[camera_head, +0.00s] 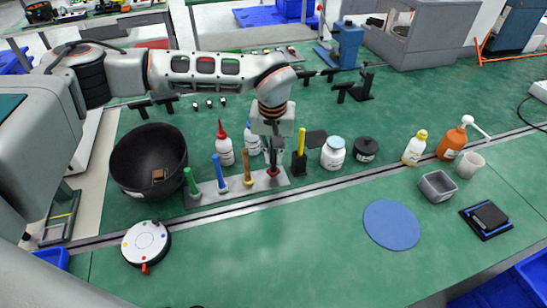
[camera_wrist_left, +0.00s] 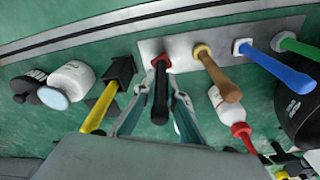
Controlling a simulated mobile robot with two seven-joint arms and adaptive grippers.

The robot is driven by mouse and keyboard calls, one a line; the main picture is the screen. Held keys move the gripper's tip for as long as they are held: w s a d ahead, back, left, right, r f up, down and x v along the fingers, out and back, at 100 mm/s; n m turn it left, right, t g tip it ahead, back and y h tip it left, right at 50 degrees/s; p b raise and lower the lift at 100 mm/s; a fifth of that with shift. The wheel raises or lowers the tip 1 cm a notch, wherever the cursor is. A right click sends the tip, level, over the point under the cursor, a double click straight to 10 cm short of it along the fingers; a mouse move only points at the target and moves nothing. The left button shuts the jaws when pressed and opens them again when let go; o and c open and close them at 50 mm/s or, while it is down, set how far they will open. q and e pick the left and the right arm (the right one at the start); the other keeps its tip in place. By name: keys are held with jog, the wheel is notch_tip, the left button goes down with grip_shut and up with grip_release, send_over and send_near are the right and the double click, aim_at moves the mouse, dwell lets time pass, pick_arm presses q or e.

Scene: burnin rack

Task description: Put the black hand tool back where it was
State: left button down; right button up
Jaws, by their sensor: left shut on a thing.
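The black hand tool (camera_wrist_left: 160,95) has a black handle and a red collar. In the left wrist view it stands between the fingers of my left gripper (camera_wrist_left: 160,82), which is shut on it. The light grey rack plate (camera_wrist_left: 218,46) lies under it. In the head view my left gripper (camera_head: 273,150) points down over the right end of the rack plate (camera_head: 262,187), with the red collar at the plate. I cannot tell whether the tool is fully seated. Brown (camera_head: 247,168), blue (camera_head: 219,172) and green (camera_head: 190,181) tools stand in the rack to its left.
A yellow-handled tool in a black block (camera_head: 299,163) stands close right of the gripper. White bottles stand behind the rack, one with a red cap (camera_head: 224,148). A black bowl (camera_head: 133,182) is at left. The green table is clear in front, near the blue disc (camera_head: 391,225).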

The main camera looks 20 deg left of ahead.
pick_arm(q)
jog(key=shift+f, duration=0.75)
jog(key=shift+f, duration=0.2)
jog(key=c, duration=2.1)
grip_release()
jog(key=shift+r, duration=0.1)
jog(key=r, duration=0.4)
jog(key=s+r, duration=0.1)
jog(key=r, duration=0.7)
jog(key=shift+s+d+b, duration=0.15)
jog(key=shift+s+b, duration=0.05)
jog(key=shift+b, duration=0.15)
